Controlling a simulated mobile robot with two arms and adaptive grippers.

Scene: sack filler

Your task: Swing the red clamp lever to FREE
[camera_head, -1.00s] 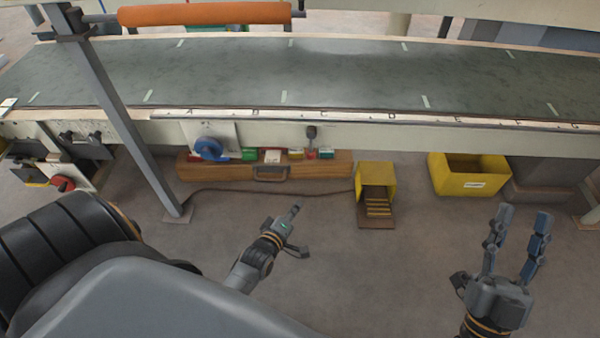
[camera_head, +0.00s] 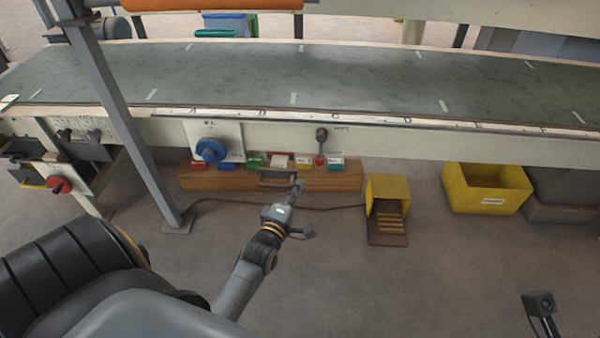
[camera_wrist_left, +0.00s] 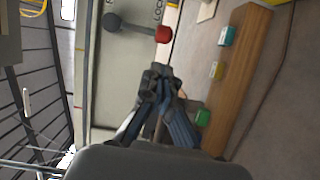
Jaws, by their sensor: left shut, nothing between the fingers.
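The clamp lever (camera_head: 320,147) is on the front beam below the long table, with a dark round end above and a red end below. In the left wrist view, the lever (camera_wrist_left: 138,28) lies near the top, its red end (camera_wrist_left: 163,34) beside lettering that looks like LOCK. My left gripper (camera_head: 297,186) is shut and empty, below and slightly left of the lever in the head view. Its closed fingers (camera_wrist_left: 158,75) show apart from the lever in the wrist view. My right gripper's fingers are out of view.
A blue knob (camera_head: 210,150) on a pale plate is left of the lever. A yellow pedal housing (camera_head: 388,190) and yellow bin (camera_head: 487,187) stand right. A grey post (camera_head: 130,130) stands left.

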